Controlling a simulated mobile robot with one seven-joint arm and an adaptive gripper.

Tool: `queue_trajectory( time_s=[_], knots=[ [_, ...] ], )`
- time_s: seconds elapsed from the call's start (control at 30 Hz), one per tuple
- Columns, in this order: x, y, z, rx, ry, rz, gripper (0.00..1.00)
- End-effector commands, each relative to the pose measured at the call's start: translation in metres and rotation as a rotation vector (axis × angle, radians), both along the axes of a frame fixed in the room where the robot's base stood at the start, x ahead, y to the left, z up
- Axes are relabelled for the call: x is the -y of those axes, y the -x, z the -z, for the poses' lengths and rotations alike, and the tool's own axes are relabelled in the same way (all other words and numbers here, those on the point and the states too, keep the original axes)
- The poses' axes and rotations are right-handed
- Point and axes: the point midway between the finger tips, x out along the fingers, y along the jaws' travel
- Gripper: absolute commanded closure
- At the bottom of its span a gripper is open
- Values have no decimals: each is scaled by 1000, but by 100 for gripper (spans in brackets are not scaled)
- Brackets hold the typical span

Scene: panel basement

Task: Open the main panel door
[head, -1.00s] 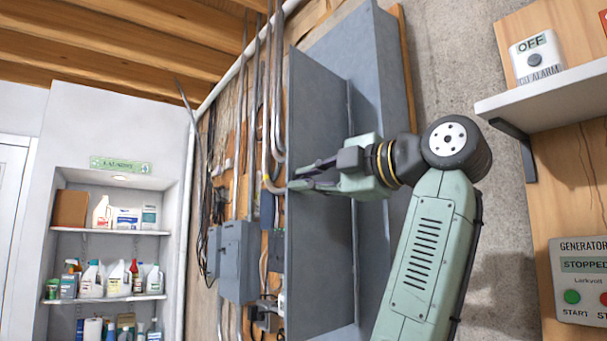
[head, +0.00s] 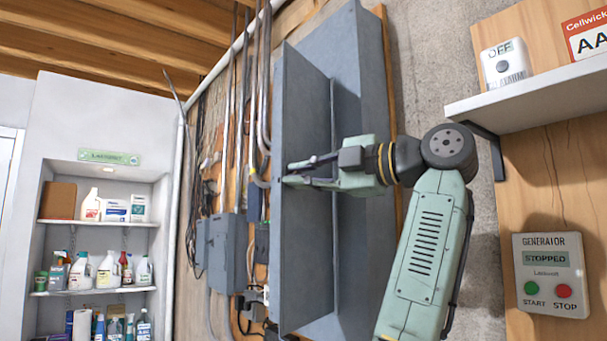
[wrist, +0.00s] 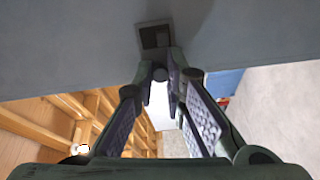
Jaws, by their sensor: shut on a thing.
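The main panel door (head: 304,250) is a tall grey metal leaf. In the head view it stands swung out from the grey panel box (head: 366,90), hinged along the box's left side. My gripper (head: 290,176) reaches across the door's inner face, with its fingertips at the free left edge. In the wrist view the door (wrist: 75,55) fills the top, with a dark square recess (wrist: 154,36) near its edge. My gripper (wrist: 165,62) is shut there with the fingertips close together at the recess. The exact contact is partly hidden.
Small grey boxes (head: 228,250) and conduits stand on the wall left of the door. A shelf niche (head: 97,222) with bottles is at far left. At right are a wall shelf (head: 530,98) and a generator panel (head: 552,302).

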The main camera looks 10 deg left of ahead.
Motion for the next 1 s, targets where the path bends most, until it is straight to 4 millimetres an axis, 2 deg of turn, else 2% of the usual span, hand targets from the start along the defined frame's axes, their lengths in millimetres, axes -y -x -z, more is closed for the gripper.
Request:
queue_trajectory(
  time_s=[0.33,0.67,0.83,1.0],
  knots=[
    [-1,0,1,-2,3,-2,67],
    [2,1,0,0,1,1,67],
    [22,9,0,0,0,3,67],
    [56,25,0,0,1,4,67]
  ],
)
